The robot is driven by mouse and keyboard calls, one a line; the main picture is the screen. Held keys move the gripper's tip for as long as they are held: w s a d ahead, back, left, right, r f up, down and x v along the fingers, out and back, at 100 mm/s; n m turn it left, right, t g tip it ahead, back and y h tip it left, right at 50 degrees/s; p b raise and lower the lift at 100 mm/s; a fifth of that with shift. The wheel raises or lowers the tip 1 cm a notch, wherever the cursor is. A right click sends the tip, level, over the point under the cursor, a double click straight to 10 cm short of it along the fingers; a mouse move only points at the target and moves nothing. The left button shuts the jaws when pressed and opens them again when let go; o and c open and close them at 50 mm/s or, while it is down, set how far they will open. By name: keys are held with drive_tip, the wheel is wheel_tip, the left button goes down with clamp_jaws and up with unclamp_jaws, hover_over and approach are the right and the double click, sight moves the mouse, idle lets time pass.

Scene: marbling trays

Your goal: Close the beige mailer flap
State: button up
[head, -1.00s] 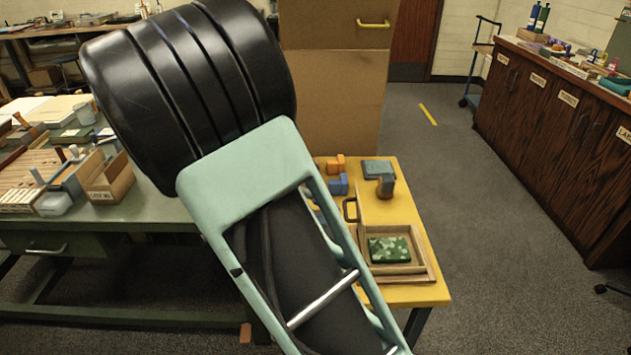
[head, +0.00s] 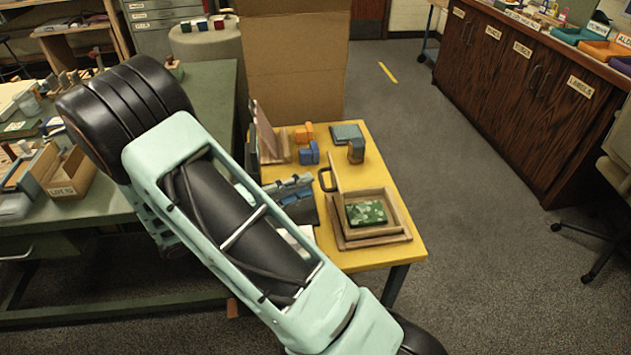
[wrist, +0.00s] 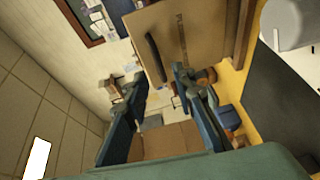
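The beige mailer (head: 397,208) sits on the yellow table, with a green camouflage-patterned item (head: 366,213) inside. Its flap (head: 335,172) stands upright at the box's left side, seen nearly edge-on. A dark handle (head: 323,180) sticks out from the flap's left face. In the wrist view the flap (wrist: 200,35) is a broad beige panel with printed lettering and the dark handle (wrist: 155,57). My gripper (head: 300,188) is left of the flap, its fingers apart. In the wrist view my gripper (wrist: 160,80) is open and empty, the handle ahead between its fingertips.
On the yellow table (head: 385,258), orange blocks (head: 304,133), a blue block (head: 309,153), a grey-blue pad (head: 347,132) and a brown-and-grey object (head: 356,151) lie behind the mailer. A brown upright panel (head: 268,135) stands at the back left. A green workbench (head: 215,110) adjoins on the left.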

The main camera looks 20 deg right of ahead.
drive_tip(key=shift+w+d+f, duration=0.1)
drive_tip(key=shift+w+d, duration=0.05)
drive_tip(key=shift+d, duration=0.85)
drive_tip(key=shift+w+d+f, duration=0.1)
drive_tip(key=shift+d, duration=0.9)
drive_tip(key=shift+c, duration=0.5)
clamp_jaws()
